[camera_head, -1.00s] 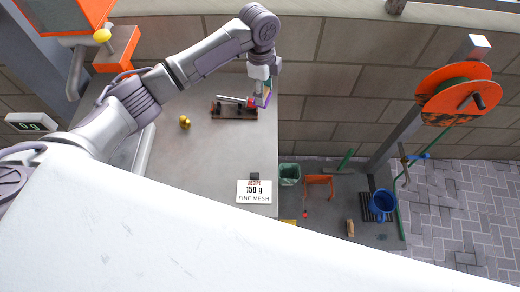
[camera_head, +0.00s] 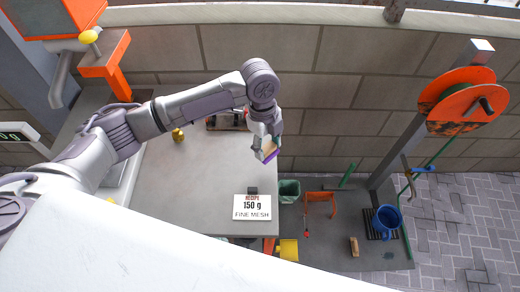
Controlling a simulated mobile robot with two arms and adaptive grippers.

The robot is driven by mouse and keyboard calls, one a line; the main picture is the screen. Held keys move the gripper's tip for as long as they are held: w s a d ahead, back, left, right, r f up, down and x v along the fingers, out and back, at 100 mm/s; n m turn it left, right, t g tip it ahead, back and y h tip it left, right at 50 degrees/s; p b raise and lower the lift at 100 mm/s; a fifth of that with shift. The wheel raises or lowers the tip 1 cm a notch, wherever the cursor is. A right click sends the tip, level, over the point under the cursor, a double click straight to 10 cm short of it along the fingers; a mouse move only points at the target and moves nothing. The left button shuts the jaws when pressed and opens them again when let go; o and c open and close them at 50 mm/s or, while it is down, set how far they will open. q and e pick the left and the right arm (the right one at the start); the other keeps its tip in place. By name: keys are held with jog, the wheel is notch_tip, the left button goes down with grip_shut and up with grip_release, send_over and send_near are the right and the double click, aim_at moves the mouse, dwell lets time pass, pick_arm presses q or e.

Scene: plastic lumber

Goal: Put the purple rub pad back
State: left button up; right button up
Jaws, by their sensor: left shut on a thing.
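My left gripper (camera_head: 266,146) is at the right edge of the grey table, reaching in from the upper left. It is shut on the purple rub pad (camera_head: 271,156), a small block with a purple face and a tan part. The pad is tilted and seems held above the table edge. The gripper hides part of it. My right gripper is out of view.
The grey table (camera_head: 190,190) holds a recipe sign (camera_head: 252,207), a brass weight (camera_head: 177,135) and a dark rack (camera_head: 222,123), partly hidden by my arm. Right of it stand a green bin (camera_head: 289,191), an orange frame (camera_head: 320,204) and a blue bucket (camera_head: 387,220). The table's middle is clear.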

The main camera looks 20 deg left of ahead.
pick_arm(q)
jog(key=shift+w+a+f, duration=0.15)
jog(key=shift+a+f, duration=0.15)
jog(key=shift+a, duration=0.2)
jog(key=shift+w+a+f, duration=0.15)
jog(key=shift+a+f, duration=0.15)
jog(key=shift+a, duration=0.2)
jog(key=shift+a+f, duration=0.1)
jog(key=shift+f, duration=0.15)
notch_tip(320, 180, down, 3)
jog(key=shift+f+p, duration=0.15)
jog(key=shift+p, duration=0.6)
jog(key=shift+f, duration=0.25)
jog(key=shift+f, duration=0.15)
jog(key=o, duration=1.4)
jog(key=shift+o, duration=0.2)
